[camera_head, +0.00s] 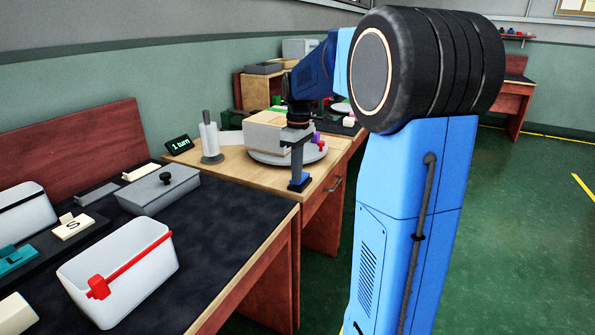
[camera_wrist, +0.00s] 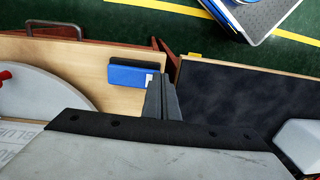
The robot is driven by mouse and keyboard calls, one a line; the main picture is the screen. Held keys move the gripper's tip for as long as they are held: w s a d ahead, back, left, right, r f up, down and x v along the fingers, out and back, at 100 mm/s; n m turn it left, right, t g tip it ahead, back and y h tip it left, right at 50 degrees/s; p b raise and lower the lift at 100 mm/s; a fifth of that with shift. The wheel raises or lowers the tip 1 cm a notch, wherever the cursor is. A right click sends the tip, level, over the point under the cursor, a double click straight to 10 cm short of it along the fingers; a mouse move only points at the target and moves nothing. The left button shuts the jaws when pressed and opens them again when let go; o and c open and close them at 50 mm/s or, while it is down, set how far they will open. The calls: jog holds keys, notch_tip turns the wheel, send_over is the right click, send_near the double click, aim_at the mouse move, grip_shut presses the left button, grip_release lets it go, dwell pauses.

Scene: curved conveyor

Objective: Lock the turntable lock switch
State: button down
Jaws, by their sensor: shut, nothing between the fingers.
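The turntable (camera_head: 262,156) is a round grey disc on the light wooden table, with a beige box on it. Part of the disc shows at the left in the wrist view (camera_wrist: 75,92). The lock switch (camera_wrist: 130,74) is a blue block with a small white part at its right end, near the table edge; it also shows in the head view (camera_head: 299,184). My gripper (camera_wrist: 163,78) is shut and empty, pointing down, with its fingertips at the switch's right end by the white part. I cannot tell whether they touch. In the head view my gripper (camera_head: 297,174) is directly above the switch.
A paper-roll holder (camera_head: 211,140) and a small dark display (camera_head: 179,145) stand left of the turntable. The dark-topped table (camera_head: 225,225) in front holds a white bin (camera_head: 150,262) with a red handle and a grey lidded box (camera_head: 158,192). Green floor is clear at right.

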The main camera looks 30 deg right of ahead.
jog(key=shift+s+a+f+t+h, duration=0.2)
jog(key=shift+a+f+t+h, duration=0.15)
jog(key=shift+h, duration=0.25)
jog(key=shift+d, duration=0.15)
jog(key=shift+r, duration=0.2)
jog(key=shift+r, duration=0.65)
jog(key=shift+a+r, duration=0.2)
jog(key=shift+r, duration=0.35)
notch_tip(320, 180, up, 13)
jog(key=s+a, duration=0.1)
jog(key=a, duration=0.1)
jog(key=shift+s+f, duration=0.2)
jog(key=shift+a, duration=0.1)
